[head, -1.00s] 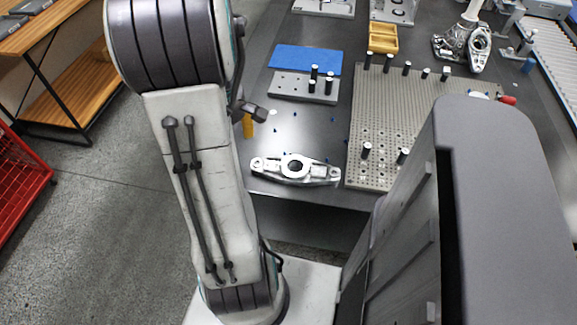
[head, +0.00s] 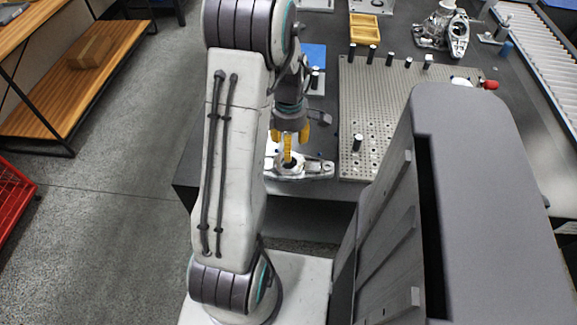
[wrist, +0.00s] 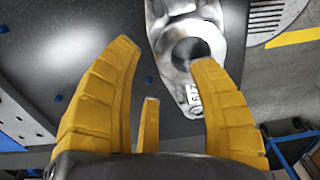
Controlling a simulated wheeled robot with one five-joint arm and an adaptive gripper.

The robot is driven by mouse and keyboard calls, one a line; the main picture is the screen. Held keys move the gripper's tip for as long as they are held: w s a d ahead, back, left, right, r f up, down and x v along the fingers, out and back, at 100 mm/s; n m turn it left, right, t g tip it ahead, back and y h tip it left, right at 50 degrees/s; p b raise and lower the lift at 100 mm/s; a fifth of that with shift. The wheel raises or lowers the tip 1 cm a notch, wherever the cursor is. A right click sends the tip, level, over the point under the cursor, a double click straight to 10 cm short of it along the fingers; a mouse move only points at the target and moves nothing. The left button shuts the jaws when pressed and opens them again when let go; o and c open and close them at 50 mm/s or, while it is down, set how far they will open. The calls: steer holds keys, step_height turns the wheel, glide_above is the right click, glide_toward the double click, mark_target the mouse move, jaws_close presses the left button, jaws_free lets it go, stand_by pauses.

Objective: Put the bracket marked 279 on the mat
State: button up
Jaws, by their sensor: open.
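A silver metal bracket (head: 312,170) lies flat near the front edge of the dark table in the head view, its left part behind my arm. In the wrist view the bracket (wrist: 174,55) shows its round hole and a small mark at its near end that seems to read 279. My gripper (head: 289,160), with yellow fingers, is open and empty, over the left part of the bracket in the head view. In the wrist view my gripper (wrist: 165,52) has its fingers spread, the right one overlapping the bracket's edge. The blue mat (head: 316,55) lies farther back, mostly hidden by my arm.
A grey perforated plate (head: 375,110) with several black-and-silver pegs stands right of the bracket. A yellow tray (head: 364,30) is behind it. Another metal casting (head: 443,32) stands at the back right. A grey roller conveyor (head: 540,60) runs along the right side.

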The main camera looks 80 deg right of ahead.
steer(key=shift+s+f, duration=0.1)
steer(key=shift+f, duration=2.1)
steer(key=shift+c, duration=0.3)
steer(key=shift+r, duration=0.1)
jaws_close()
